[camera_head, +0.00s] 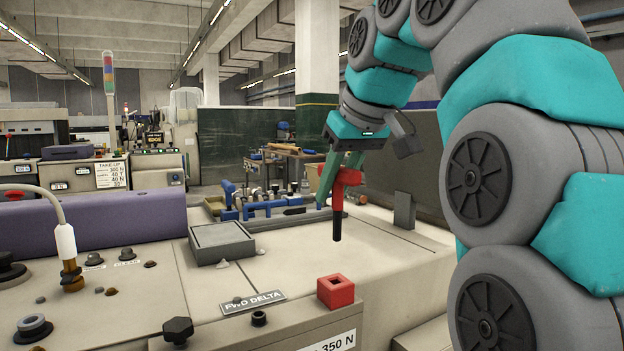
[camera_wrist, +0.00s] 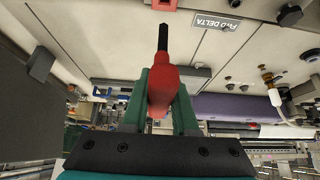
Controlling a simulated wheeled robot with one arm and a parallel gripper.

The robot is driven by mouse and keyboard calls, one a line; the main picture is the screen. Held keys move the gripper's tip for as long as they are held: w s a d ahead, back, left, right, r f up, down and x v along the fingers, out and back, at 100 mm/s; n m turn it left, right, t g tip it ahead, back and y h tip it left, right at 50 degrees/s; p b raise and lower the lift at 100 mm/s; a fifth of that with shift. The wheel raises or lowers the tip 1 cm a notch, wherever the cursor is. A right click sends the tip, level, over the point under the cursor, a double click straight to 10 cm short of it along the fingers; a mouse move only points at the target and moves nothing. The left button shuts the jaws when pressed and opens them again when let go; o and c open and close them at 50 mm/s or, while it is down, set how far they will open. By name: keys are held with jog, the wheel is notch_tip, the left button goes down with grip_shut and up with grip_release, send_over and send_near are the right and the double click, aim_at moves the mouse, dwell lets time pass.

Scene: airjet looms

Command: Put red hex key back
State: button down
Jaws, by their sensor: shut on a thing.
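My gripper (camera_head: 341,168) is shut on the red hex key (camera_head: 347,180), which has a red handle and a dark shaft pointing down. It is held above the machine top, clear of the surface. In the wrist view the red hex key (camera_wrist: 162,85) sits between the green fingers of my gripper (camera_wrist: 160,100), its dark shaft pointing to the picture's top. A red square block with a hole in its top (camera_head: 335,291) stands on the machine's front ledge, below the key in the head view.
A grey box (camera_head: 221,243) sits on the machine top, left of the key. Blue fixtures (camera_head: 262,207) lie behind it. A purple beam (camera_head: 95,220), a black knob (camera_head: 178,330) and a FWD DELTA plate (camera_head: 252,302) are at left and front. The top right of the block is clear.

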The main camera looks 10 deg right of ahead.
aim_at(339, 209)
jog(key=shift+w+a, duration=0.1)
jog(key=shift+w, duration=0.1)
jog(key=shift+s, duration=0.15)
jog(key=shift+f+b, duration=2.1)
jog(key=shift+f, duration=0.7)
jog(key=shift+f, duration=0.1)
jog(key=shift+f+b, duration=1.55)
jog(key=shift+f, duration=0.75)
grip_release()
jog(key=shift+r, duration=0.1)
